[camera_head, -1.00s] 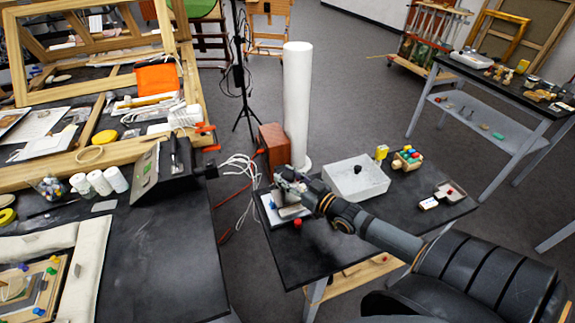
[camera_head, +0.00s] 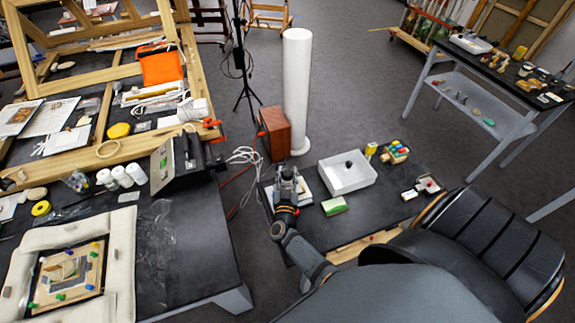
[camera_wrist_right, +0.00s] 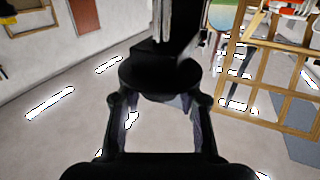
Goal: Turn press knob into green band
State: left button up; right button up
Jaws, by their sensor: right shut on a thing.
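My right gripper (camera_head: 287,172) is over the near left part of the low black table, at a small device with a pale plate (camera_head: 307,190). In the right wrist view its fingers (camera_wrist_right: 160,100) close from both sides on a dark round part (camera_wrist_right: 160,74), which I take to be the press knob, with a dark post above it. The gripper is shut on it. In the head view the gripper hides the knob. A green band cannot be made out at the device. My left gripper is not in view.
A white tray (camera_head: 346,178) and a green block (camera_head: 334,206) sit right of the gripper. A reddish-brown box (camera_head: 274,133) and a white column (camera_head: 297,90) stand behind. A black sloped box (camera_head: 176,163) is on the left table. Cables lie between the tables.

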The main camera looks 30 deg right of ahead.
aim_at(287, 172)
jog(key=shift+m+g+h, duration=0.8)
jog(key=shift+h, duration=0.2)
jog(key=o, duration=1.2)
notch_tip(287, 172, up, 10)
jog(key=shift+f, duration=0.1)
